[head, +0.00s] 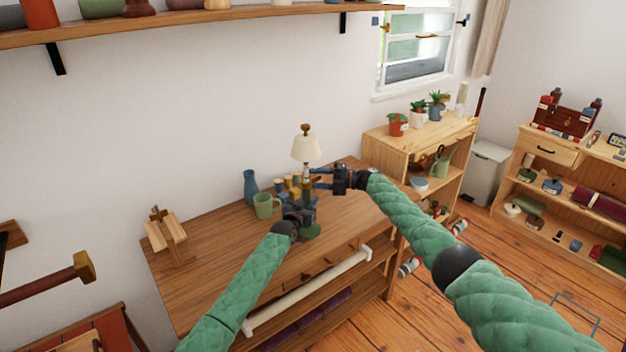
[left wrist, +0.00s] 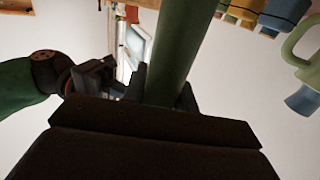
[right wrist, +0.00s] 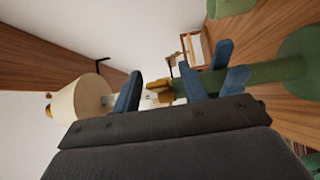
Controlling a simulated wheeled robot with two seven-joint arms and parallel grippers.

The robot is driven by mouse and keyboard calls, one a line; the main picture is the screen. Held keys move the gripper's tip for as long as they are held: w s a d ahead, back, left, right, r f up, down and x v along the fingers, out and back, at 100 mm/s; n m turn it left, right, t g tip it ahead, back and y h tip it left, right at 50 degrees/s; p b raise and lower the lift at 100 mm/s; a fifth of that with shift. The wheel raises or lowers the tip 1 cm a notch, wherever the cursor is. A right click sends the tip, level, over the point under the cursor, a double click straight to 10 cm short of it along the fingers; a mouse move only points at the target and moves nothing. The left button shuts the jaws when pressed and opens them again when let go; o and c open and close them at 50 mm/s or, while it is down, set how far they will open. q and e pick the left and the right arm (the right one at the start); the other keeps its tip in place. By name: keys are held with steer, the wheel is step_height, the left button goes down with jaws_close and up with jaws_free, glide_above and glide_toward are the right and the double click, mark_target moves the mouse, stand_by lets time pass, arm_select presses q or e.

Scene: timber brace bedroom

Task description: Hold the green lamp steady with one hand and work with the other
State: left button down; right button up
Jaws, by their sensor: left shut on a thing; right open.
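The green lamp stands on the wooden desk, with a cream shade (head: 305,148) on top and a round green base (head: 311,232). My left gripper (head: 300,212) is shut on the lamp's green stem, which shows between its fingers in the left wrist view (left wrist: 177,45). My right gripper (head: 319,178) is open just below the shade. In the right wrist view, the brass-coloured socket (right wrist: 164,91) and a small pale part lie between or behind its blue fingers; I cannot tell whether they touch. The shade (right wrist: 85,100) is left of the fingers there.
A green mug (head: 266,206) and a blue vase (head: 250,187) stand close left of the lamp. A wooden stand (head: 165,235) is at the desk's left end. A shelf (head: 200,20) runs above. The desk (head: 210,265) is clear at front left.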

steer(key=s+d, duration=0.1)
steer(key=d, duration=0.9)
steer(key=shift+d, duration=0.2)
arm_select(q)
steer(key=c, duration=1)
jaws_free()
arm_select(e)
steer(key=shift+f, duration=0.1)
arm_select(q)
steer(key=shift+s, duration=0.1)
